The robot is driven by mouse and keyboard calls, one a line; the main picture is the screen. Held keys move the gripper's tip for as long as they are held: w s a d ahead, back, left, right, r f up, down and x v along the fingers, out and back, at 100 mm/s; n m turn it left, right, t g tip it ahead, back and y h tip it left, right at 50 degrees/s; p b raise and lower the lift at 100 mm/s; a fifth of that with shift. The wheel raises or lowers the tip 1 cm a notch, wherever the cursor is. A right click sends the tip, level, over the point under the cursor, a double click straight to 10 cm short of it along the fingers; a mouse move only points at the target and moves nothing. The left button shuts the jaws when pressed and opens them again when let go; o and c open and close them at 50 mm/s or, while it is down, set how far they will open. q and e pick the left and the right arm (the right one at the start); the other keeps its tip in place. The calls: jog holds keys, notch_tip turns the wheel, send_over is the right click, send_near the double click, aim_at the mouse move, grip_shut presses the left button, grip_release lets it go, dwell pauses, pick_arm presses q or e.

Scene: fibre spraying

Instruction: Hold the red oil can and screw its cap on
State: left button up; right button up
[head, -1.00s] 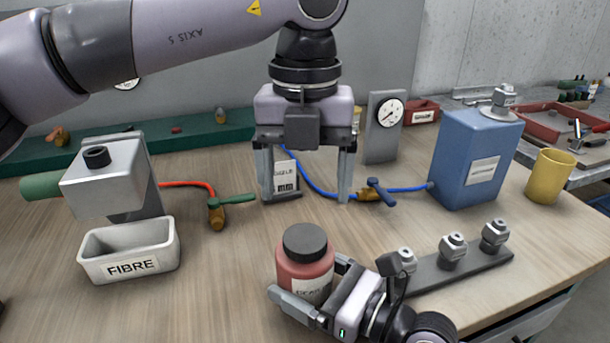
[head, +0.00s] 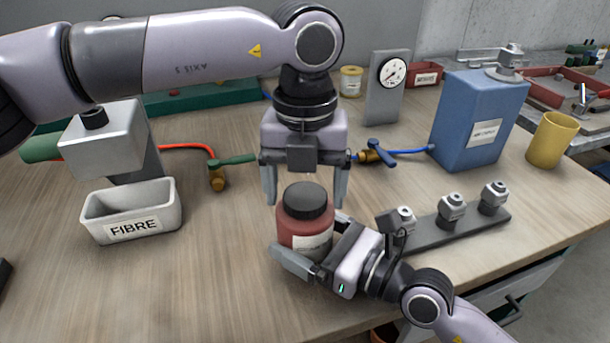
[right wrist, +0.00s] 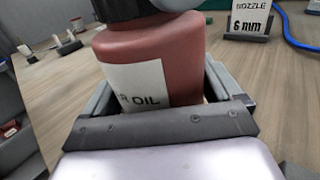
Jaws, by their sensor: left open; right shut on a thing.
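The red oil can (head: 305,232) stands upright on the table with a white label. Its black cap (head: 305,199) sits on top; whether it is threaded tight I cannot tell. My right gripper (head: 308,254) is shut around the can's body from the lower right. The right wrist view shows the red can (right wrist: 150,65) with its label between the fingers of that gripper (right wrist: 160,110). My left gripper (head: 305,190) points down with its fingers open, just behind and above the cap, one finger to each side in the head view. It holds nothing.
A white FIBRE tray (head: 130,229) stands left. A grey rack (head: 455,232) with several nozzles lies close to my right arm. A blue canister (head: 478,120), yellow cup (head: 550,139) and gauge (head: 388,85) stand behind. A nozzle sign (right wrist: 247,20) shows in the right wrist view.

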pick_arm(q)
jog(key=c, duration=1.1)
jog(key=m, duration=0.3)
jog(key=shift+m, duration=0.3)
jog(key=m, duration=0.9)
jog(key=shift+m, duration=0.4)
jog(key=m, duration=0.4)
jog(key=shift+m, duration=0.3)
jog(key=o, duration=1.3)
jog(key=shift+c, duration=0.2)
